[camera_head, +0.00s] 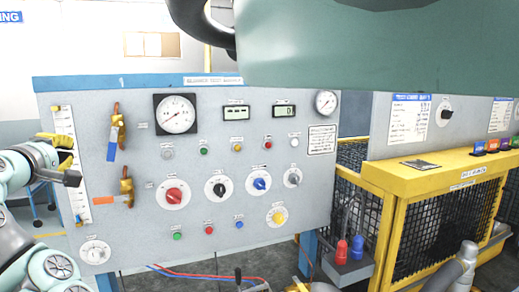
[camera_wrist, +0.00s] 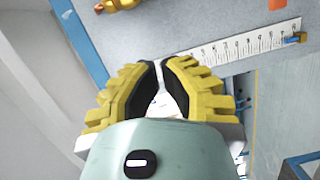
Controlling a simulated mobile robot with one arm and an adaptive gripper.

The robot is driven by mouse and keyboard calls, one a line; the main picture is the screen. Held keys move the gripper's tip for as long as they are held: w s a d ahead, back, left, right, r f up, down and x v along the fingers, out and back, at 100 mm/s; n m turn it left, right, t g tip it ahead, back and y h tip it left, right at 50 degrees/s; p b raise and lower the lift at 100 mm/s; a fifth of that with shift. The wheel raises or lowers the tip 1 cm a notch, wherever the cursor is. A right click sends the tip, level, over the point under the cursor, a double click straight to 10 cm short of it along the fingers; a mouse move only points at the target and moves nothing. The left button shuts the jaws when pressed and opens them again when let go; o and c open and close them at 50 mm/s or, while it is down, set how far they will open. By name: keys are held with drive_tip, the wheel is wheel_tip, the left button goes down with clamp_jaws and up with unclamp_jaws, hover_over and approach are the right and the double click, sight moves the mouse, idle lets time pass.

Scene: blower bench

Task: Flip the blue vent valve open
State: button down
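The blue vent valve is a brass valve body (camera_head: 118,121) with a blue lever (camera_head: 112,144) hanging down, on the upper left of the grey panel (camera_head: 205,222) in the head view. My gripper (camera_head: 76,163) is at the panel's left edge, left of and a little below the blue lever, apart from it. In the wrist view its yellow fingers (camera_wrist: 160,68) show a narrow gap between their black pads and nothing clearly held. The blue lever is not seen in the wrist view.
A second brass valve (camera_head: 127,187) with a sideways orange lever (camera_head: 103,200) sits just below. A white scale (camera_head: 68,122) runs along the panel's left edge, behind my gripper; it also shows in the wrist view (camera_wrist: 245,43). Gauges and knobs fill the panel to the right.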

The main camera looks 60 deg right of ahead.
drive_tip(key=shift+b+v, duration=0.8)
drive_tip(key=shift+v, duration=1.2)
